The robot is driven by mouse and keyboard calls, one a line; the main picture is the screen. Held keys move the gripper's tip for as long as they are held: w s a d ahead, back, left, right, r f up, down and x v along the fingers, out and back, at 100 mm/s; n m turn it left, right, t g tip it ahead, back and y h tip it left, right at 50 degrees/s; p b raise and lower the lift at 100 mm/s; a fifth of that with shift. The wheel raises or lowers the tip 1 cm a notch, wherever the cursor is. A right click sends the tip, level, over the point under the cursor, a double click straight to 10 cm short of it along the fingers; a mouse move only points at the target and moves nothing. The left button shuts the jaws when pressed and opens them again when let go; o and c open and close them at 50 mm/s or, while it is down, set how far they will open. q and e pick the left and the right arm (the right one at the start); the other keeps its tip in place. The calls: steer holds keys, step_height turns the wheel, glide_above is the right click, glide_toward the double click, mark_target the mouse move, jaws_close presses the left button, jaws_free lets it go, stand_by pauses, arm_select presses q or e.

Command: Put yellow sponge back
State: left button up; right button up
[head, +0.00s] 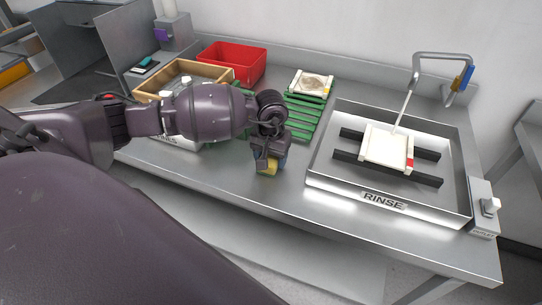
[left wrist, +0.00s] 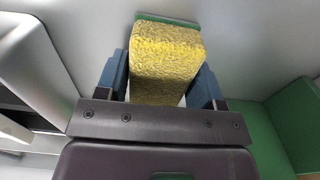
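The yellow sponge (head: 267,169) with a green backing is at the tips of my left gripper (head: 270,162), near the front edge of the steel counter. The gripper partly hides it in the head view. In the left wrist view the sponge (left wrist: 166,62) fills the space between the two blue fingers, which are against its sides, and its green layer faces the far end. I cannot tell whether the sponge touches the counter. My right gripper is not in view.
A green slatted rack (head: 302,116) lies behind the gripper, with a framed piece (head: 312,84) at its back. A red bin (head: 231,63) and a wooden-rimmed box (head: 219,74) stand left. The RINSE tray (head: 338,187) with a white frame (head: 386,147) is right.

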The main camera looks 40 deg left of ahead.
arm_select(q)
steer(key=o, duration=0.3)
steer(key=shift+o, duration=0.2)
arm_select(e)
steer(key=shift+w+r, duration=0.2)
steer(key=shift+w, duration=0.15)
arm_select(q)
steer(key=shift+r, duration=0.1)
steer(key=shift+r, duration=0.2)
step_height(320, 180, up, 12)
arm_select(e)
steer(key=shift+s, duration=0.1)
arm_select(q)
steer(key=shift+f, duration=0.1)
